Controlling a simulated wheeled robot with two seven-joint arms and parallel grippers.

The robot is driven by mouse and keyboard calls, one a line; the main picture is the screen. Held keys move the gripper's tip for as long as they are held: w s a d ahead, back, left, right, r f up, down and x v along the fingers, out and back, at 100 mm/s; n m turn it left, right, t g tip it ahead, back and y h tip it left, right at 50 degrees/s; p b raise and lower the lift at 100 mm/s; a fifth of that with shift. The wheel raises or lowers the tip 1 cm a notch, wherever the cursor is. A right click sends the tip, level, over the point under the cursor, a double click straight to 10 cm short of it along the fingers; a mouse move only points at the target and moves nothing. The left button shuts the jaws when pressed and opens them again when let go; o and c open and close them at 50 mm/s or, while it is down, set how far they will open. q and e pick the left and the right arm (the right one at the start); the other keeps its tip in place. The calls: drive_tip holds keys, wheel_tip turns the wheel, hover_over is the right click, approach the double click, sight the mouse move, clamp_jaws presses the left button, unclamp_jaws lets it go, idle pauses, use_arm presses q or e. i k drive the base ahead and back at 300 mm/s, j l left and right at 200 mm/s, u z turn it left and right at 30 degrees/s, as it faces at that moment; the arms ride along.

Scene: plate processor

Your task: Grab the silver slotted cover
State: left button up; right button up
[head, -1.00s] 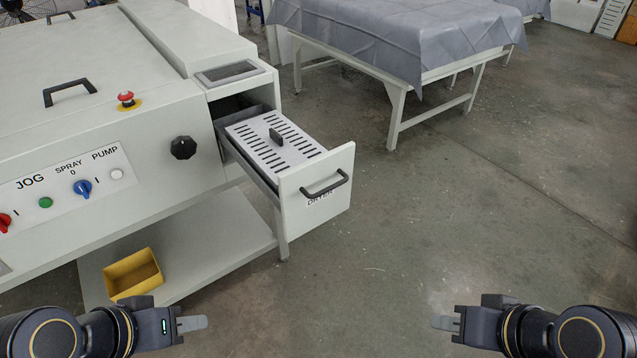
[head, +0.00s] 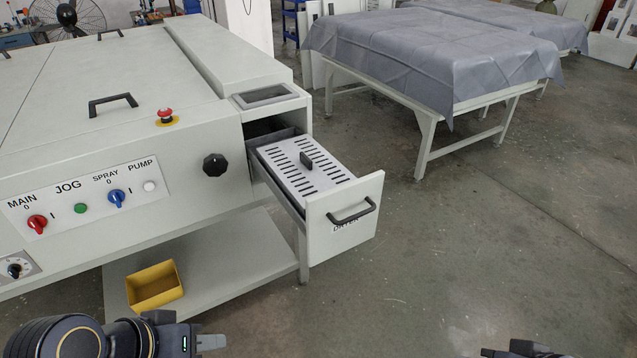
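The silver slotted cover (head: 289,170) lies flat inside the open dryer drawer (head: 343,213), which sticks out of the plate processor's right end. It has rows of dark slots and a small black upright grip (head: 306,160) near its middle. My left gripper (head: 212,343) is at the bottom left, below and well apart from the drawer, seen side-on with nothing visible in it; its finger gap does not show. My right gripper (head: 515,352) is mostly cut off by the bottom edge at the right, far from the cover.
The plate processor (head: 150,100) fills the left side, with knobs and a red emergency button (head: 165,115). A yellow bin (head: 155,285) sits on its low shelf (head: 220,262). A cloth-covered table (head: 430,60) stands behind right. The floor right of the drawer is clear.

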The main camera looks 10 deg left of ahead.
sight(301, 169)
drive_tip(key=i+l+u, duration=0.2)
drive_tip(key=i+l, duration=0.15)
drive_tip(key=i+l+u, duration=0.2)
drive_tip(key=l, duration=0.35)
drive_tip(key=i+j+u, duration=0.1)
drive_tip(key=u, duration=1.15)
drive_tip(key=i, duration=0.5)
